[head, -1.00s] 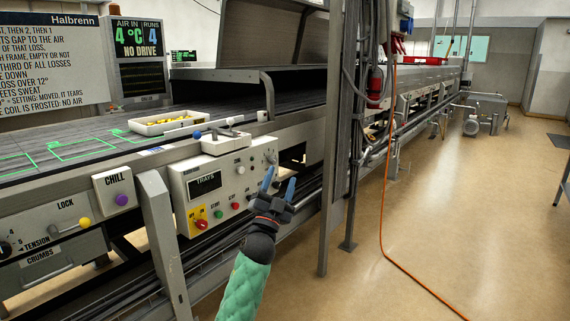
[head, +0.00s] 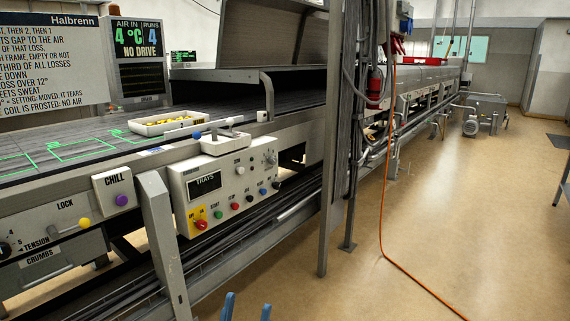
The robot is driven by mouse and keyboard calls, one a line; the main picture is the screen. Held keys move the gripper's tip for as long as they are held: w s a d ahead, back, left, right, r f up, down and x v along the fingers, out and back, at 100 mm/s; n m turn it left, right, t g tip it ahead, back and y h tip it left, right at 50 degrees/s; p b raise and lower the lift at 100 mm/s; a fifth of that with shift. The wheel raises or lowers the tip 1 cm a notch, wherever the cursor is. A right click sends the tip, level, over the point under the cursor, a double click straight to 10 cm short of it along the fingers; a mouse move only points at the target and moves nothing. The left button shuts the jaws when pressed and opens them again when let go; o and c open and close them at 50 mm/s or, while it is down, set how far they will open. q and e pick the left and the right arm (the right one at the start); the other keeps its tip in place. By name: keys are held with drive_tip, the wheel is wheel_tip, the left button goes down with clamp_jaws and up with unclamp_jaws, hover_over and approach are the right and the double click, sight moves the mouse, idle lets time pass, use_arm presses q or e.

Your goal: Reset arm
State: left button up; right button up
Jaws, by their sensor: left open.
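My left gripper (head: 246,309) shows only as two blue fingertips at the bottom edge of the head view. The fingers are apart, with nothing seen between them. The rest of my left arm is out of view. The gripper is below and in front of the white control panel (head: 227,190), apart from it. The panel has a small dark display, a row of coloured buttons and a dial. My right gripper is not in view.
A conveyor (head: 85,138) with green outlines runs under the raised hood (head: 270,38). A white tray (head: 160,123) of yellow pieces sits on it. A metal post (head: 337,150) stands right of the panel. An orange cable (head: 385,220) crosses the otherwise open floor.

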use_arm(q)
wheel_tip(320, 180, down, 13)
drive_tip(key=a+n+g+y+p, duration=0.15)
drive_tip(key=g+y+p, duration=0.45)
drive_tip(key=g+p, duration=0.7)
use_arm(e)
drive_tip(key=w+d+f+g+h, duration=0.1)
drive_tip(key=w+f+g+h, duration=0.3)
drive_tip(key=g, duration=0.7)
use_arm(q)
drive_tip(key=s+a+f+g+y+p, duration=0.1)
drive_tip(key=s+a+g+p, duration=0.2)
drive_tip(key=s, duration=0.6)
drive_tip(key=s+a+f+g+y+p, duration=0.1)
drive_tip(key=s+a+g+y+p, duration=0.1)
drive_tip(key=s+g+p, duration=0.6)
drive_tip(key=shift+s+a+f+n+g, duration=0.2)
drive_tip(key=shift+s+a+n+g, duration=0.3)
drive_tip(key=shift+g, duration=0.4)
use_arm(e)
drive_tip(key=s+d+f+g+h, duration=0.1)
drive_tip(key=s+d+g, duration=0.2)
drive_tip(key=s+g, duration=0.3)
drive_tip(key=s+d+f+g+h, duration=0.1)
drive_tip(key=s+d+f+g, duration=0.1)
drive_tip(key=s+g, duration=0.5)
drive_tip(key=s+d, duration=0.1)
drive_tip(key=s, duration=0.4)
